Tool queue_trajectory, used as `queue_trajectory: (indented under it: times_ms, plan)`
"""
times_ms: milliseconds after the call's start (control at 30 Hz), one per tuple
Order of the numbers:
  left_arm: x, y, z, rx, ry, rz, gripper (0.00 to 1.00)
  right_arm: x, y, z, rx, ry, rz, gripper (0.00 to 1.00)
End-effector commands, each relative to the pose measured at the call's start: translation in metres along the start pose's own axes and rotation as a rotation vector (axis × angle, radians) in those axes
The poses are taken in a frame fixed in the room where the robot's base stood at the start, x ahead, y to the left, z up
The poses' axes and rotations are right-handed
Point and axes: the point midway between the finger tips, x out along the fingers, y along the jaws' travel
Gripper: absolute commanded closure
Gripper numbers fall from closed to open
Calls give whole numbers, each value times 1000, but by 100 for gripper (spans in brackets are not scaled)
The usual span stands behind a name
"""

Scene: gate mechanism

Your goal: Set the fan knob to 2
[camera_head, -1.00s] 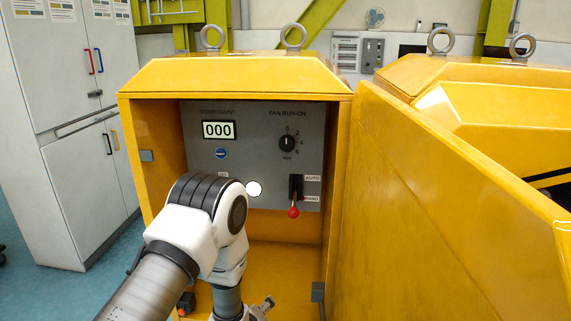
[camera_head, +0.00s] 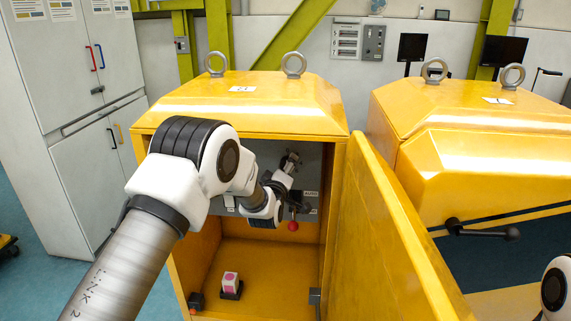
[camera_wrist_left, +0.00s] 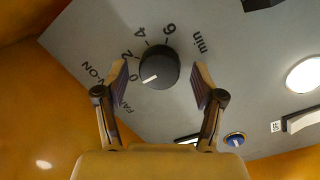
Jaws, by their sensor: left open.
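The black fan knob (camera_wrist_left: 158,68) sits on the grey panel (camera_wrist_left: 95,35) in the left wrist view, with 0, 2, 4 and 6 printed around it. Its white pointer mark faces the 0. My left gripper (camera_wrist_left: 160,80) is open, with one finger on each side of the knob in that view. Gaps show between knob and fingertips; whether they reach the knob's depth I cannot tell. In the head view my left gripper (camera_head: 288,165) is in front of the panel inside the yellow cabinet (camera_head: 240,120), and the arm hides the knob. My right gripper is out of view.
A red-tipped lever (camera_head: 293,226) is just below my left gripper. The open yellow door (camera_head: 390,240) stands to the right. A white block with a pink mark (camera_head: 231,279) is on the cabinet floor. The wrist view shows a blue button (camera_wrist_left: 234,139) and white lamp (camera_wrist_left: 303,75).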

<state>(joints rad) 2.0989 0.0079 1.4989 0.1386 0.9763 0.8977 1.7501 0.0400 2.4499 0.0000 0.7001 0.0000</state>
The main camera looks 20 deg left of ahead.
Motion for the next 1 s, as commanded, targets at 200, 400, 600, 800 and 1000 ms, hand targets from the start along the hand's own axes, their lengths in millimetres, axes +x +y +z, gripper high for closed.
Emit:
queue_trajectory:
  times_ms: [200, 400, 600, 800, 1000]
  plan:
    - [0, -1, 1, 0, 0, -1, 35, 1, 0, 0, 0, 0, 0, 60]
    - [0, -1, 1, 0, 0, -1, 92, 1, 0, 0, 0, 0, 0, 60]
    - [0, -1, 1, 5, -1, -1, 92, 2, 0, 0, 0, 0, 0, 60]
    - [0, -2, 1, 48, -2, -5, 92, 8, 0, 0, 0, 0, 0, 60]
    - [0, -3, 2, 155, -9, -14, 92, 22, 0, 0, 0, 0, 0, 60]
